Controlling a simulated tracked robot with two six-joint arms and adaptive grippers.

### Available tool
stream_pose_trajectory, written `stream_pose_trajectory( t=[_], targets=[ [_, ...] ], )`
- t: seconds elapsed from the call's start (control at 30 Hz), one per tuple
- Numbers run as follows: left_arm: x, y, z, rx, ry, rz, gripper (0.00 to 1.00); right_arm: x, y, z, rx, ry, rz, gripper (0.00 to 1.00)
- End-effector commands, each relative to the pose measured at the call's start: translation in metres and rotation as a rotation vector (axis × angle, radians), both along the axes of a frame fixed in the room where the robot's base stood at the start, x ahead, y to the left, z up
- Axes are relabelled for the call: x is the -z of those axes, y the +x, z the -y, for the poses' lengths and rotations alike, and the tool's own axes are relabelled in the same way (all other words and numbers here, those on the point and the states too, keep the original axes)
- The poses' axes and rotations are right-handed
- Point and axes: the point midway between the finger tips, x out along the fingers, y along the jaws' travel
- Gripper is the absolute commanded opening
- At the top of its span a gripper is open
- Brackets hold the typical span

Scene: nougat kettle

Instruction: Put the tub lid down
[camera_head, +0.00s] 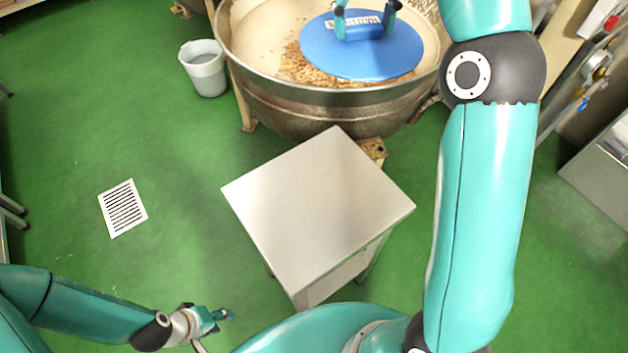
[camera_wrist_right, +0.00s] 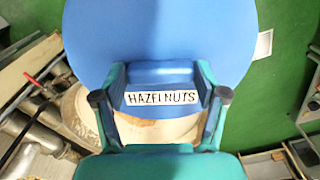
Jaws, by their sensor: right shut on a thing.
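The tub lid (camera_head: 360,58) is a round blue disc with a raised grip and a white label. In the head view it is in front of the kettle's open mouth, at the top. My right gripper (camera_head: 366,8) is shut on the lid's grip. The right wrist view shows the lid (camera_wrist_right: 160,35) with its label reading HAZELNUTS, between the fingers of my right gripper (camera_wrist_right: 160,98). My left gripper (camera_head: 222,315) is low at the lower left, away from the lid, and seems empty. Its finger gap is too small to tell.
A large metal kettle (camera_head: 300,118) with pale mass and nuts stands at the top. A bare steel table (camera_head: 318,205) stands in the middle with a clear top. A grey bucket (camera_head: 205,72) is left of the kettle. A floor drain (camera_head: 123,208) lies at left.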

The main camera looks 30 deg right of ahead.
Motion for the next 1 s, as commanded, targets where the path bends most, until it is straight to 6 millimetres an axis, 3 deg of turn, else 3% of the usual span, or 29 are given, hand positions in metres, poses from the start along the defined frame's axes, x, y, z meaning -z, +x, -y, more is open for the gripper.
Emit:
stream_pose_trajectory(
  t=[0.27,0.43,0.67,0.8,1.0],
  targets=[
    [0.002,0.000,0.000,0.000,0.000,-0.001,0.40,0.003,0.007,-0.011,-0.026,-0.001,-0.001,0.37],
    [0.016,0.000,0.000,0.000,0.000,0.000,0.40,0.024,0.007,-0.020,-0.067,-0.004,-0.003,0.37],
    [0.055,0.000,0.000,0.000,0.000,-0.001,0.40,0.091,-0.005,-0.048,-0.193,-0.012,-0.005,0.37],
    [0.078,0.000,0.000,0.000,0.000,0.000,0.40,0.137,-0.021,-0.068,-0.279,-0.010,-0.003,0.37],
    [0.099,0.000,0.000,0.000,0.000,0.000,0.40,0.186,-0.045,-0.089,-0.369,-0.004,-0.002,0.37]
  ],
)
